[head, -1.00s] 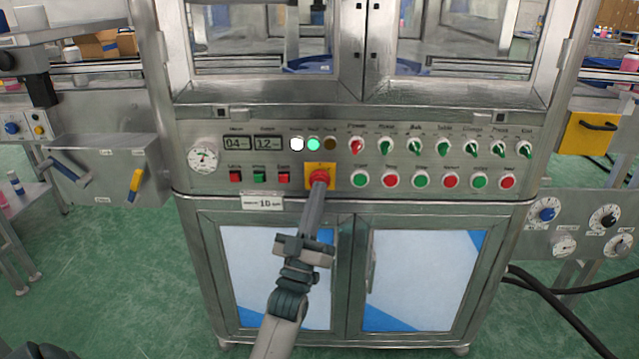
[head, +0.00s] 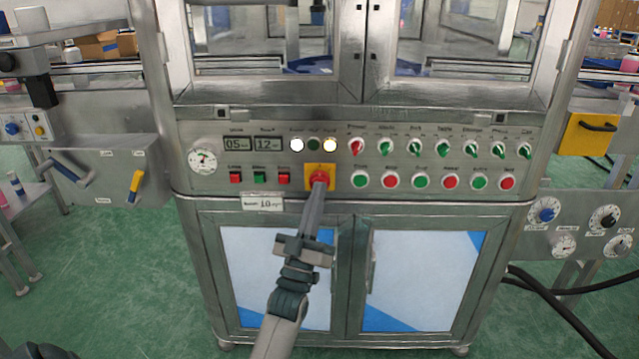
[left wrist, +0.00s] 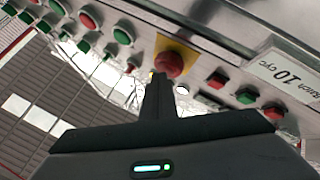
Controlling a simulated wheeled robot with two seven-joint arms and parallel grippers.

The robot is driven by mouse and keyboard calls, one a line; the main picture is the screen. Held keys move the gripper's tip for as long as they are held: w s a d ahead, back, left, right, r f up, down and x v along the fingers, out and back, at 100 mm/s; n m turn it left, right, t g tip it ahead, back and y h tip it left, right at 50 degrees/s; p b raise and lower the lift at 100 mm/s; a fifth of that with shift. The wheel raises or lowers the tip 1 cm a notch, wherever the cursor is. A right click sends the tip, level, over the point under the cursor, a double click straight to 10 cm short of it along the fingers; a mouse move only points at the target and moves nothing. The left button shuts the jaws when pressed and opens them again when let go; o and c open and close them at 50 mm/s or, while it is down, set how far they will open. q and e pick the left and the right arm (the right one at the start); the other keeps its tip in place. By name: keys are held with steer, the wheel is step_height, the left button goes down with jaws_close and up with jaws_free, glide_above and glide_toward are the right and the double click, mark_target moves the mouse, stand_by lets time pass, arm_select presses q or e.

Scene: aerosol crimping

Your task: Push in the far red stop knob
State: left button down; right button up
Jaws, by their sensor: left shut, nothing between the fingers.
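The red stop knob (head: 319,176) is a round mushroom head on a yellow square plate, in the middle of the steel machine's control panel. It also shows in the left wrist view (left wrist: 169,65), just beyond the fingertips. My left gripper (head: 318,189) is shut and empty. Its tips point at the knob and overlap its lower edge in the head view. In the left wrist view the tips (left wrist: 157,77) are at the knob's edge; I cannot tell whether they touch it or whether the knob is pushed in. My right gripper is not in view.
Red and green buttons (head: 390,181) and a row of selector switches (head: 414,147) lie right of the knob. Small square switches (head: 259,177) and a batch label (head: 262,202) are to its left. Cabinet doors (head: 420,280) are below. Green floor lies open in front.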

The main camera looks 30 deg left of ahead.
arm_select(q)
steer(key=shift+s+d, duration=0.3)
steer(key=shift+s, duration=0.2)
steer(key=shift+s+d+p, duration=0.1)
steer(key=shift+p, duration=0.2)
steer(key=s+d+p, duration=0.1)
steer(key=s, duration=0.1)
steer(key=s+d+p, duration=0.1)
steer(key=s, duration=0.1)
steer(key=shift+d, duration=0.2)
stand_by(0.6)
